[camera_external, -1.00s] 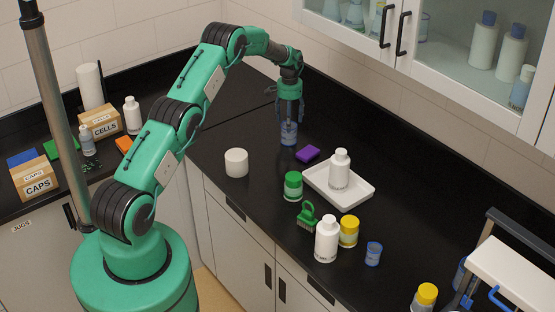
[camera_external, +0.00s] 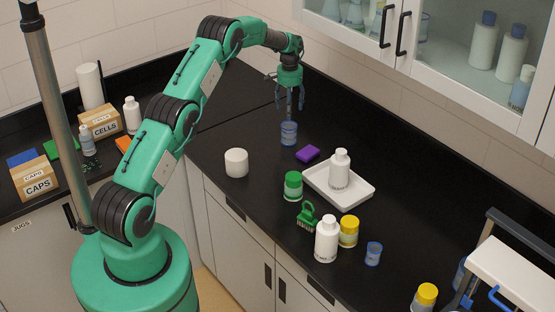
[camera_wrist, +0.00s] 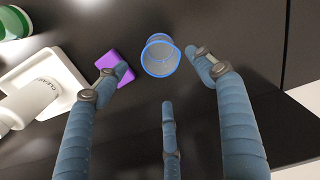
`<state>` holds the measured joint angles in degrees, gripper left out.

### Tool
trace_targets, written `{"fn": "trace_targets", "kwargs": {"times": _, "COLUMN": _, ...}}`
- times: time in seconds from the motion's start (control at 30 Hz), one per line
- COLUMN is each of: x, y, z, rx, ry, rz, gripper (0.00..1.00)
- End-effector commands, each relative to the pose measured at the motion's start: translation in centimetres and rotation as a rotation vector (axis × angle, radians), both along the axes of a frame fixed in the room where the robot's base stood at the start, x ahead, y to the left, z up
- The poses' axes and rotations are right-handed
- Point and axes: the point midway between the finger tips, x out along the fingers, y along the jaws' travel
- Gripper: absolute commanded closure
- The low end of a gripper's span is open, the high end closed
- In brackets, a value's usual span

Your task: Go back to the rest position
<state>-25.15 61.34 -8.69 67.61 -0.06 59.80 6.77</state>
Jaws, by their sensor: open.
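My gripper (camera_external: 289,100) is open and empty above the black counter. Its blue-grey fingers (camera_wrist: 160,85) are spread apart in the wrist view. A clear blue-rimmed cup (camera_external: 288,133) stands upright on the counter below the fingers, apart from them. In the wrist view the cup (camera_wrist: 160,57) shows beyond the fingertips, between the two outer fingers. My green arm reaches over the counter from the left, with the wrist bent downward.
A purple block (camera_external: 308,153) lies beside the cup. A white tray (camera_external: 357,196) holds a white bottle (camera_external: 340,168). A white cylinder (camera_external: 236,162), a green-capped jar (camera_external: 293,185) and a green brush (camera_external: 307,216) stand nearer the front. A wall cabinet (camera_external: 450,50) hangs at the upper right.

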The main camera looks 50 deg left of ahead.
Motion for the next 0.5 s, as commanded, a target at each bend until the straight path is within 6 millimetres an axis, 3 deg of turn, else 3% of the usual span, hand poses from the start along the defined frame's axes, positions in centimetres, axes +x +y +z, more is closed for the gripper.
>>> {"fn": "trace_targets", "kwargs": {"times": 0.5, "x": -0.26, "y": -0.38, "z": 0.38, "rx": -0.001, "ry": 0.003, "rz": -0.004, "gripper": 0.31}}
